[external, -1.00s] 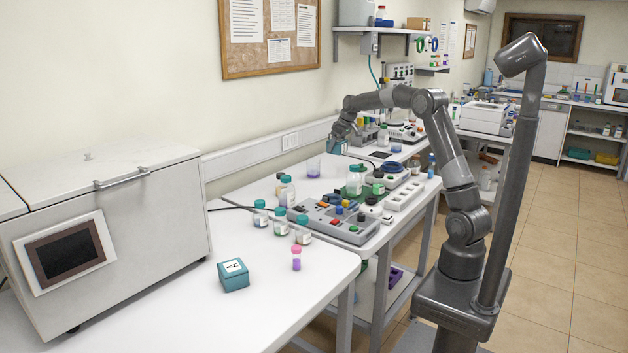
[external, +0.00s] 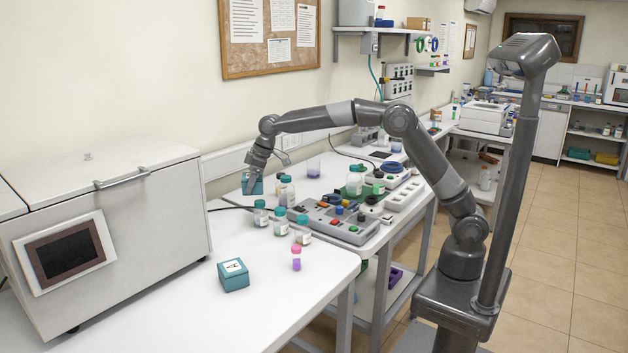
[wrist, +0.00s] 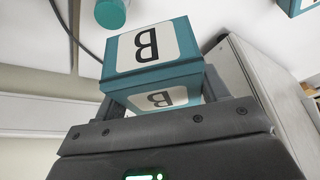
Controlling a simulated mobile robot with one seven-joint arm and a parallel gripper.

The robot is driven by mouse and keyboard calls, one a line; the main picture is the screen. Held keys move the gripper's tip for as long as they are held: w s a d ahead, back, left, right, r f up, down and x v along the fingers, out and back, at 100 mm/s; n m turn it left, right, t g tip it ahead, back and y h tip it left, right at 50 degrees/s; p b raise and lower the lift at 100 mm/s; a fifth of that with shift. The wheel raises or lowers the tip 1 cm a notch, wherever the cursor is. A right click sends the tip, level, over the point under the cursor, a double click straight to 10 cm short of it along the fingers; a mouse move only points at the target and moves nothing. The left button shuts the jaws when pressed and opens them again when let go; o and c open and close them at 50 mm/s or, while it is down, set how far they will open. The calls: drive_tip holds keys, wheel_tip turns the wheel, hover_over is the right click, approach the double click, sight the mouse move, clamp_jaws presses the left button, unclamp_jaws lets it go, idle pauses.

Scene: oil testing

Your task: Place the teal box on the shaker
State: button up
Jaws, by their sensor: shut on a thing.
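My gripper (external: 254,176) is shut on a teal box (external: 250,187) and holds it near the wall side of the bench, to the right of the large white machine. In the wrist view this box (wrist: 152,60) sits between the fingers, with white labels marked B on two faces. A second teal box (external: 233,275), labelled A, rests on the near white table. Its corner also shows in the wrist view (wrist: 305,5). I cannot tell for sure which device is the shaker; the large white machine (external: 120,225) with a dark screen stands at the left.
Several teal-capped bottles (external: 281,222) stand close to the right of the held box. A pink-capped vial (external: 296,258) stands in front. A grey control panel (external: 335,220) with coloured buttons lies farther right. The near table (external: 190,315) is mostly clear around box A.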

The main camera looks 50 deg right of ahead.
drive_tip(key=s+a+n+g+y, duration=0.1)
drive_tip(key=s+a+n, duration=0.1)
drive_tip(key=s+a, duration=1.05)
drive_tip(key=s+a+n, duration=0.3)
drive_tip(key=s+a, duration=0.6)
drive_tip(key=a, duration=0.7)
drive_tip(key=shift+g, duration=0.3)
drive_tip(key=s+a+f, duration=0.2)
drive_tip(key=a+f, duration=0.1)
drive_tip(key=f, duration=0.1)
drive_tip(key=s+a+f, duration=0.2)
drive_tip(key=a+f, duration=0.1)
drive_tip(key=f, duration=0.1)
drive_tip(key=s+a+f, duration=0.2)
drive_tip(key=a+f, duration=0.1)
drive_tip(key=a, duration=0.1)
drive_tip(key=shift+f, duration=0.4)
drive_tip(key=shift+s+a+f, duration=0.15)
drive_tip(key=shift+f, duration=2)
drive_tip(key=o, duration=1)
drive_tip(key=shift+f, duration=0.15)
drive_tip(key=shift+o, duration=0.2)
